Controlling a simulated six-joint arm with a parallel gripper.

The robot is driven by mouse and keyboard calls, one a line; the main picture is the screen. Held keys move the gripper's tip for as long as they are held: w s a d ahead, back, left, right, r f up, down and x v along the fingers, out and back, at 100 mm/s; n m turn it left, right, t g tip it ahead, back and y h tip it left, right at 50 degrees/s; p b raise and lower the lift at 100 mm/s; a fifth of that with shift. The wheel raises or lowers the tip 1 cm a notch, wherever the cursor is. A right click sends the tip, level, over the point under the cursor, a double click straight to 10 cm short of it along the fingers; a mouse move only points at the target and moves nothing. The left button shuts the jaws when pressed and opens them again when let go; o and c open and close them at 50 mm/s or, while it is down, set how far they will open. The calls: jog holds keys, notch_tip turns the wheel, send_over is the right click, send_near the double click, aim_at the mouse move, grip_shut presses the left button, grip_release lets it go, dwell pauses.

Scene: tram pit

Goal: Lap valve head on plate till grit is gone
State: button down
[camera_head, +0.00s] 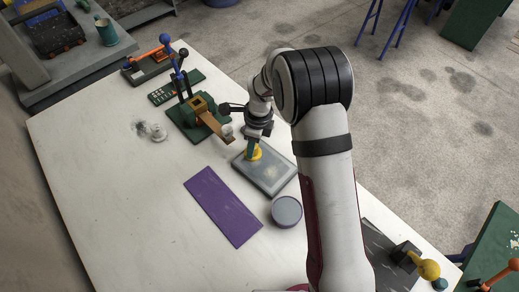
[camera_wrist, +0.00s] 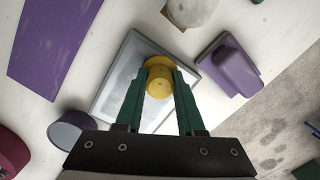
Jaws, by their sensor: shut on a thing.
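The yellow valve head (camera_head: 257,154) is held by my gripper (camera_head: 252,148) over the grey plate (camera_head: 270,178). In the wrist view, the green fingers of my gripper (camera_wrist: 159,82) are shut on the sides of the yellow valve head (camera_wrist: 158,85), and its wider yellow flange shows beyond them. The flange appears to be at the plate's face, near one edge; I cannot tell if it touches. The plate (camera_wrist: 118,80) is pale grey with a raised-looking rim and faint lighter smears. Whether grit lies under the head is hidden.
A purple mat (camera_head: 222,205) and a round purple tin (camera_head: 287,213) lie beside the plate. A purple block-like object (camera_wrist: 230,65) sits at its other side. A green fixture with a brown strip (camera_head: 210,120) stands behind. The left of the table (camera_head: 110,210) is largely clear.

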jog(key=shift+w+a, duration=0.25)
jog(key=shift+a, duration=0.1)
jog(key=shift+s+d, duration=1.25)
jog(key=shift+d, duration=0.25)
jog(key=shift+s+d, duration=1.25)
jog(key=shift+d, duration=0.2)
jog(key=shift+s+d, duration=1.25)
jog(key=shift+d, duration=0.25)
jog(key=shift+s+a, duration=0.25)
jog(key=shift+a, duration=0.05)
jog(key=shift+w+a, duration=1.9)
jog(key=shift+a, duration=0.3)
jog(key=shift+w+a, duration=1.85)
jog(key=shift+a, duration=0.3)
jog(key=shift+s+d, duration=1.25)
jog(key=shift+d, duration=0.2)
jog(key=shift+s+d, duration=1.25)
jog(key=shift+d, duration=0.25)
jog(key=shift+s+d, duration=1.25)
jog(key=shift+d, duration=0.2)
notch_tip(320, 180, up, 8)
jog(key=shift+r, duration=0.2)
